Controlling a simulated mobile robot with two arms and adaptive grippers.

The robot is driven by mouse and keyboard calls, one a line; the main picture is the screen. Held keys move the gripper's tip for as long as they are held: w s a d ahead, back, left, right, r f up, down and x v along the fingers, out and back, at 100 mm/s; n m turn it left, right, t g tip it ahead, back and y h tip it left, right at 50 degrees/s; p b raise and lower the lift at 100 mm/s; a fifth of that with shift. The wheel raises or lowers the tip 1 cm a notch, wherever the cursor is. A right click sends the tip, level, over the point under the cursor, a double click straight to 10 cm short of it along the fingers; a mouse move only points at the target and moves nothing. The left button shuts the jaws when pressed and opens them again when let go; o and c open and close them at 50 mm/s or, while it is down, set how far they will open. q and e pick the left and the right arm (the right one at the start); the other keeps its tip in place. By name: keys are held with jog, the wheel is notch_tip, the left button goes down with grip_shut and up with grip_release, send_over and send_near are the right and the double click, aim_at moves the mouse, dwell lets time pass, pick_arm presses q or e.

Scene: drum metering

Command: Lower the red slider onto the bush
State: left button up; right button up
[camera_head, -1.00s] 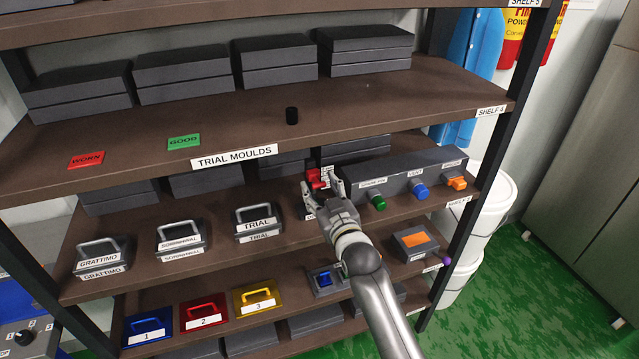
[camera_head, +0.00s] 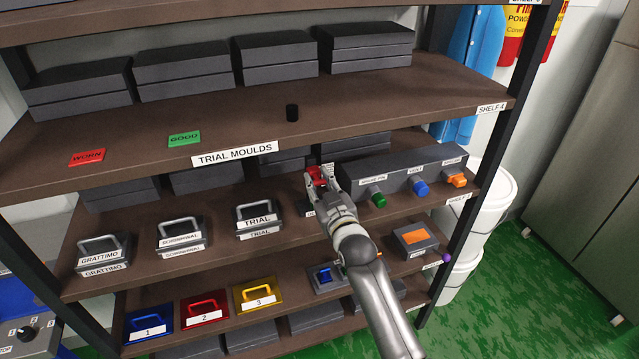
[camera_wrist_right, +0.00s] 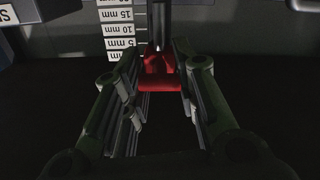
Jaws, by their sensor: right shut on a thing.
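The red slider (camera_head: 314,173) is on the middle shelf at the left end of the long grey unit, partly covered by my gripper. In the right wrist view the slider (camera_wrist_right: 159,74) sits on a dark upright post beside a white millimetre scale (camera_wrist_right: 118,30). My right gripper (camera_head: 321,176) is shut on the slider; its fingers lie on either side of it in the wrist view (camera_wrist_right: 158,84). I cannot make out a bush under the slider. My left gripper is not in view.
The long grey unit (camera_head: 400,170) with green, blue and orange knobs is right of the gripper. The TRIAL mould (camera_head: 257,217) is to its left. The upper shelf edge with the TRIAL MOULDS label (camera_head: 235,154) runs close by. Red WORN (camera_head: 87,157) and green GOOD (camera_head: 184,138) plates lie above.

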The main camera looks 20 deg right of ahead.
jog(key=shift+f+b, duration=0.85)
jog(key=shift+f, duration=0.75)
jog(key=shift+r, duration=0.1)
jog(key=o, duration=0.8)
jog(key=shift+o, duration=0.2)
jog(key=shift+s, duration=0.1)
jog(key=s, duration=1.2)
jog(key=shift+d, duration=0.25)
jog(key=shift+w, duration=0.1)
